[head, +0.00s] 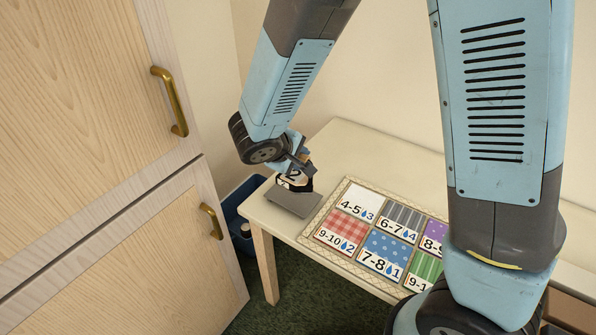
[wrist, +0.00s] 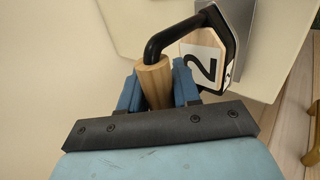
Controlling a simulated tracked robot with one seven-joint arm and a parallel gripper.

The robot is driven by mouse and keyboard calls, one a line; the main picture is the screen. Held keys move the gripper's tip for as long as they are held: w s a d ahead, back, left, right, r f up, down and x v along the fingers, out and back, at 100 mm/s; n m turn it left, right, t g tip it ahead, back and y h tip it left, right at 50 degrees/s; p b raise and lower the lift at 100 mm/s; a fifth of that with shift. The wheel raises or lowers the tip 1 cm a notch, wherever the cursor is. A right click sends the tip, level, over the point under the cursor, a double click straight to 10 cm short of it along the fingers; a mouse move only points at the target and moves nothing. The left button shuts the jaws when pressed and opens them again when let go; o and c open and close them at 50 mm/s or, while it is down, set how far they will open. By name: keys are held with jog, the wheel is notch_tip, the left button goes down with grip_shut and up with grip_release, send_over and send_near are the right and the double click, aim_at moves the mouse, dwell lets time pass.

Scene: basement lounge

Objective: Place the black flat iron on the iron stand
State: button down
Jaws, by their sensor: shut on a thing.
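My gripper (head: 301,158) is shut on the black flat iron (head: 297,183) above the near left corner of the table. In the wrist view, my gripper (wrist: 157,84) has its blue fingers on both sides of the iron's wooden handle. A bent black rod joins the handle to the iron's body (wrist: 204,62), which bears a white label with a "2". A flat grey plate (head: 293,202), apparently the iron stand, lies on the table directly below the iron. Part of the plate (wrist: 241,35) shows behind the iron. I cannot tell whether iron and plate touch.
The pale table (head: 375,150) also bears a board of patterned, numbered cards (head: 385,235) right of the plate. A wooden cabinet (head: 100,130) with brass handles stands close at the left. A blue bin (head: 236,222) sits between cabinet and table. Walls close off the back.

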aim_at(294, 171)
jog(key=shift+w+a+f, duration=0.25)
jog(key=shift+w+f, duration=0.4)
jog(key=shift+f, duration=0.7)
jog(key=shift+w+a+f, duration=0.3)
jog(key=shift+w+f, duration=0.4)
jog(key=shift+f, duration=0.65)
jog(key=shift+w+a+f, duration=0.25)
jog(key=shift+w+f, duration=0.4)
jog(key=shift+f, duration=0.7)
jog(key=c, duration=0.8)
grip_release()
jog(key=v, duration=1.2)
